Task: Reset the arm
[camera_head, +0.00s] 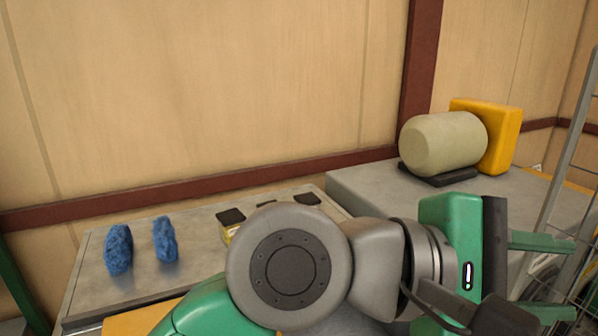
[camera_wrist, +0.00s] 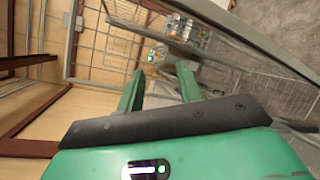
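My gripper (camera_head: 540,265) is at the lower right of the head view, pointing right toward a wire rack. Its two green fingers are apart with nothing between them. In the wrist view my gripper (camera_wrist: 158,85) also shows open and empty, with the rack and floor beyond it. My arm crosses the front of the head view and hides part of the table.
Two blue fuzzy pieces (camera_head: 118,249) (camera_head: 165,239) stand on the grey table (camera_head: 90,290) at left. A cream roll (camera_head: 443,143) and a yellow block (camera_head: 500,137) sit on a higher grey surface (camera_head: 365,190). A wire rack (camera_head: 570,170) stands at right.

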